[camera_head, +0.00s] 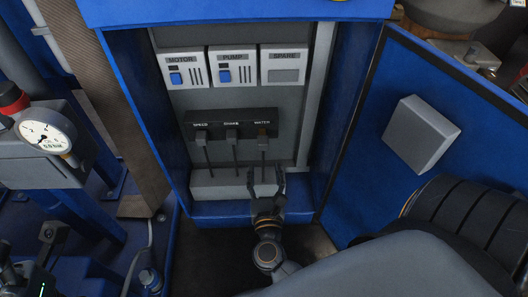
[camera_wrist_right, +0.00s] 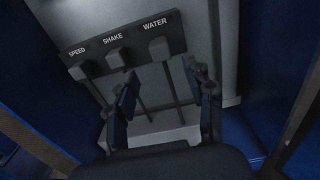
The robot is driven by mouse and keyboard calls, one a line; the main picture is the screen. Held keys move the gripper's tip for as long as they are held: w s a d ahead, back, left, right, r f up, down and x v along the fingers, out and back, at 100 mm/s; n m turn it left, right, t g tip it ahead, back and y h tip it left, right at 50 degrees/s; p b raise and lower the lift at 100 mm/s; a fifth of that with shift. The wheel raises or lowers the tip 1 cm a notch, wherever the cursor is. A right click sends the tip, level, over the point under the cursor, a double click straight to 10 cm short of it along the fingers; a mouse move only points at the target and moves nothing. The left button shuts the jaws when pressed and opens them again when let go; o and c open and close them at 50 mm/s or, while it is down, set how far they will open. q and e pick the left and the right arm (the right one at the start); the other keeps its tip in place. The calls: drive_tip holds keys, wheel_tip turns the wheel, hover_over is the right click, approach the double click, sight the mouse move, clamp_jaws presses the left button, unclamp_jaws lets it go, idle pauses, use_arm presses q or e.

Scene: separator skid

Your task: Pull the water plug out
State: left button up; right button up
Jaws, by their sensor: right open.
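The water plug (camera_head: 263,134) sits in the rightmost socket of a dark strip (camera_head: 231,118) labelled SPEED, SHAKE and WATER. It is a small grey block with a cable hanging down, and it also shows in the wrist view (camera_wrist_right: 158,48). My right gripper (camera_head: 266,173) is open and empty, just below the water plug in the head view. In the wrist view its fingers (camera_wrist_right: 160,70) are spread, with the water plug beyond the gap between their tips; they appear apart from it. Dark parts at the lower left edge look like my left gripper (camera_head: 30,250), cut off and unclear.
The shake plug (camera_head: 232,134) and speed plug (camera_head: 201,136) sit left of the water plug. Cables run down to a grey trough (camera_head: 215,184). The MOTOR, PUMP and SPARE panels (camera_head: 232,67) are above. Blue cabinet walls and an open door (camera_head: 370,120) bound the right side.

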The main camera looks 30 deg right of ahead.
drive_tip(key=shift+v, duration=2.25)
